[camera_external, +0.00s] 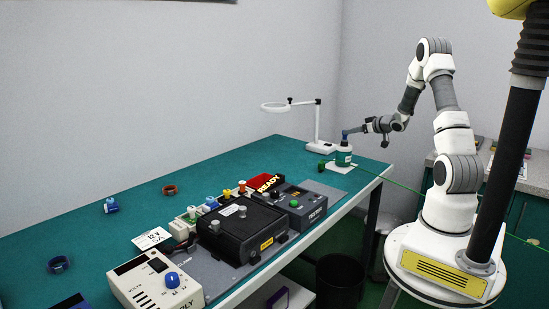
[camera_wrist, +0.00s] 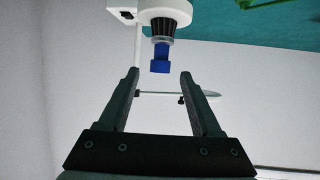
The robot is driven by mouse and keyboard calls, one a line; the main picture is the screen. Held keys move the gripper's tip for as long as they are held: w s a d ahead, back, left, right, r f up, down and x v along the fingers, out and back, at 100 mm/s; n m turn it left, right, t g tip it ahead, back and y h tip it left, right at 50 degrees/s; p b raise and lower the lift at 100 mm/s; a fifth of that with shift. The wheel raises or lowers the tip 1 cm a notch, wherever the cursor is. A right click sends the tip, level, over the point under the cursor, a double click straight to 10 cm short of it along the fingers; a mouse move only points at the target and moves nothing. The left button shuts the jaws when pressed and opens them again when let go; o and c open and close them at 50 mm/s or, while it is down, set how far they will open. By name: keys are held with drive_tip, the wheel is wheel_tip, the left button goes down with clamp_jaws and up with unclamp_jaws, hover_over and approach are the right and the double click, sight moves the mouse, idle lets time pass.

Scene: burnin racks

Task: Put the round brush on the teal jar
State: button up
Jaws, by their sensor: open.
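The teal jar (camera_external: 344,159) stands upright on a white sheet at the far right end of the bench, with a white upper part. In the wrist view the white part of the jar (camera_wrist: 172,9) is at the top, and the picture is upside down. A dark ribbed piece with a grey ring and blue end, apparently the round brush (camera_wrist: 161,53), stands on the jar's top. The blue end (camera_external: 345,134) also shows in the external view. My gripper (camera_wrist: 160,72) is open, its fingertips on either side of the blue end, with gaps visible. Contact depth is unclear.
A green block (camera_external: 325,165) lies left of the jar. A white ring lamp (camera_external: 318,125) stands behind it. The bench (camera_external: 235,165) holds a black tester, a power supply and several small coloured parts nearer the camera. The bench's right edge is close to the jar.

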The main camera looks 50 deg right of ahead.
drive_tip(key=shift+v, duration=2.3)
drive_tip(key=s+a+r+m+g+h+p, duration=0.2)
drive_tip(key=s+a+r+g+p, duration=0.25)
drive_tip(key=a+r, duration=0.45)
drive_tip(key=s+a+r+n+g+y+b, duration=0.1)
drive_tip(key=s+a+n+y+b, duration=0.1)
drive_tip(key=s+a, duration=0.6)
drive_tip(key=s+a+r+n+g+y+b, duration=0.2)
drive_tip(key=s+a, duration=0.7)
drive_tip(key=a, duration=1)
drive_tip(key=shift+a, duration=0.25)
